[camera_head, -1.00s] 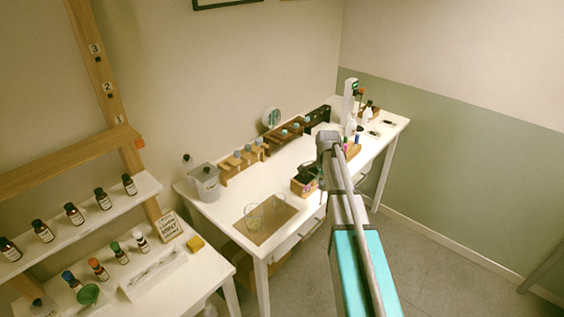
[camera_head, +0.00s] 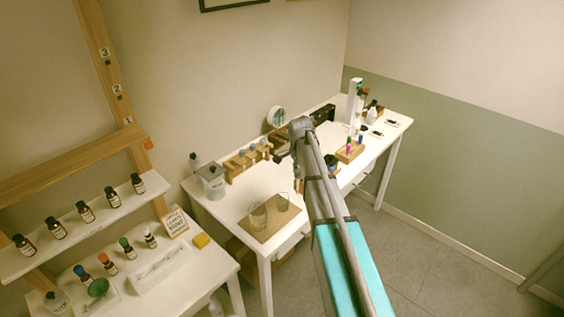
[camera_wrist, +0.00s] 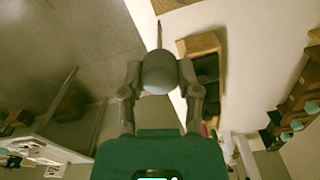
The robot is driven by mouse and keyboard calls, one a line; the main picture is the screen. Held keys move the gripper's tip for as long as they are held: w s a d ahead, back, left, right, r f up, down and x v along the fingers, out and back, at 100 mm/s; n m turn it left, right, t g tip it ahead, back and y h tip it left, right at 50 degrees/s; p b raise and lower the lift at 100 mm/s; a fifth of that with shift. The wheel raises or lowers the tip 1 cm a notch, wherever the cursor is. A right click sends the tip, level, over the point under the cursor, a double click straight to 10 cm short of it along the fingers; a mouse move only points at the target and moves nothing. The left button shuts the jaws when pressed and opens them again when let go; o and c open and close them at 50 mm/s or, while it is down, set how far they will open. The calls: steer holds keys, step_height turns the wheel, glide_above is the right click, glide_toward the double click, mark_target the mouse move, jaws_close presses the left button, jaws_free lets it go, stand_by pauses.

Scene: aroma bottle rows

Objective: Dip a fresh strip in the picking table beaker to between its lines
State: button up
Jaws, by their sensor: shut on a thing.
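Two clear glass vessels, a larger beaker (camera_head: 258,217) and a smaller one (camera_head: 282,203), stand on a brown mat (camera_head: 262,232) on the long white table. I cannot read any lines on the glass. My gripper (camera_wrist: 159,72) is shut on a thin strip (camera_wrist: 159,35), which sticks out past a rounded grey shape between the fingers. In the head view my gripper (camera_head: 298,168) is above the table, right of and behind the vessels, apart from them. A thin end, seemingly the strip, points down there. The arm hides part of the table.
A wooden box with dark contents (camera_wrist: 187,46) lies beside the gripper in the wrist view. A grey lidded canister (camera_head: 212,182) and wooden racks with blue-topped bottles (camera_head: 246,160) line the wall. Dropper bottles stand on the nearer left shelf (camera_head: 75,228). The tabletop behind the mat is mostly clear.

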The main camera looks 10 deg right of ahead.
steer(key=w+a+r+n+p, duration=0.1)
steer(key=a+r, duration=0.1)
steer(key=a, duration=0.3)
steer(key=shift+w+a, duration=0.35)
steer(key=shift+w, duration=0.05)
steer(key=shift+f, duration=0.2)
steer(key=shift+f+b, duration=2.1)
steer(key=shift+b, duration=0.05)
steer(key=shift+f+b, duration=1.95)
steer(key=shift+b, duration=0.05)
stand_by(1.7)
steer(key=shift+r, duration=0.1)
stand_by(0.8)
